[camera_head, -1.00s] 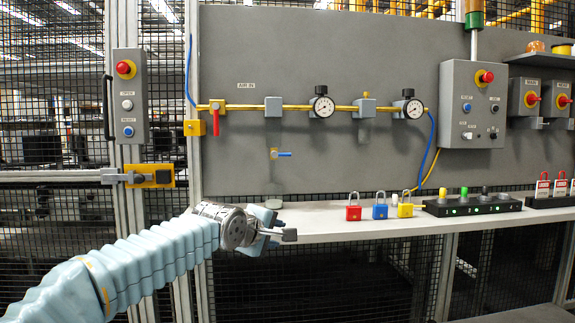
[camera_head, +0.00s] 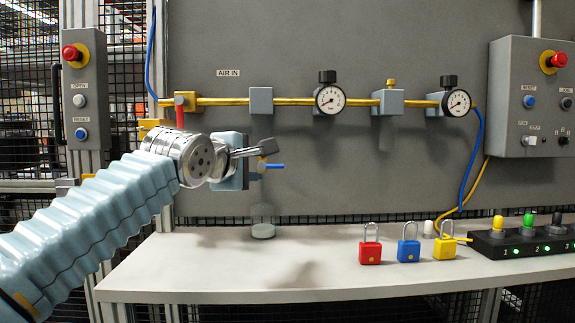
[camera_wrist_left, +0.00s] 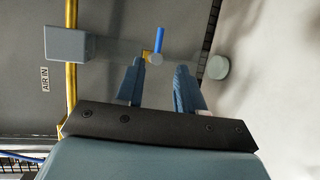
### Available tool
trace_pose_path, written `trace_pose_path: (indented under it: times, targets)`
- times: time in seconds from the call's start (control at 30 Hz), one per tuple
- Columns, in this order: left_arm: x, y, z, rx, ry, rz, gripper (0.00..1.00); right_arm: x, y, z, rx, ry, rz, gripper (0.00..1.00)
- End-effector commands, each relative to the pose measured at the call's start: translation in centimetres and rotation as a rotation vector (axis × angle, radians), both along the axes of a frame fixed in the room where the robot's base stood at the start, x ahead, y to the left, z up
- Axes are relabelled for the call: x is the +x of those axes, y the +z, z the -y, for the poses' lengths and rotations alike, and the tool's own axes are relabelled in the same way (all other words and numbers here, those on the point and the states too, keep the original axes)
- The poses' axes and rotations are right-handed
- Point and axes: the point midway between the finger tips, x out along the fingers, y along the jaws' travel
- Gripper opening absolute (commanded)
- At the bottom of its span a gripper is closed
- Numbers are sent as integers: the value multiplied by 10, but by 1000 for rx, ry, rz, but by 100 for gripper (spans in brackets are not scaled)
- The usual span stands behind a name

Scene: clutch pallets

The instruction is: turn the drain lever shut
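The drain lever (camera_head: 274,166) is a small blue handle on a brass fitting below the grey block of the air line. It lies level, pointing right, its base partly hidden by my gripper. In the left wrist view the blue lever (camera_wrist_left: 160,40) is just beyond the fingertips, its pivot near the gap between them. My left gripper (camera_head: 264,150) is in front of the panel beside the lever. In the wrist view its two fingers (camera_wrist_left: 160,66) are apart with nothing between them. My right gripper is not in view.
A round grey cup (camera_head: 263,231) stands on the shelf (camera_head: 200,270) below the lever. The yellow pipe (camera_head: 290,102) with gauges and a red handle (camera_head: 179,110) runs above. Red (camera_head: 370,251), blue (camera_head: 408,250) and yellow (camera_head: 445,246) padlocks stand to the right.

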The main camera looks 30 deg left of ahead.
Motion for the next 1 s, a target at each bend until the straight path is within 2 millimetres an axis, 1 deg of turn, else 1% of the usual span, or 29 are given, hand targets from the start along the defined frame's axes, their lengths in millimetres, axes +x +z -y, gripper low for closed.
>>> trace_pose_path:
  times: [0.07, 0.17, 0.27, 0.5, 0.6, 0.7, 0.83, 1.0]
  targets:
    - [3, 0, 0, 0, 0, 0, 38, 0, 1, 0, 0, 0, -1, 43]
    - [14, -1, -2, 0, -1, -1, 38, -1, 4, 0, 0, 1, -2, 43]
    - [32, -4, -4, -1, -1, -3, 38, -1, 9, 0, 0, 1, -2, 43]
    - [87, -14, -13, 0, 0, -3, 38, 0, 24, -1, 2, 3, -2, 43]
    - [106, -17, -16, 0, 0, -2, 38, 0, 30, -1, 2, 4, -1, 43]
    - [120, -21, -18, 0, 0, -2, 38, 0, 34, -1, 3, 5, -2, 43]
    - [131, -24, -20, 1, 0, -1, 38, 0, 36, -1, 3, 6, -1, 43]
    - [135, -25, -20, 0, 0, 1, 38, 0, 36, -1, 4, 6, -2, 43]
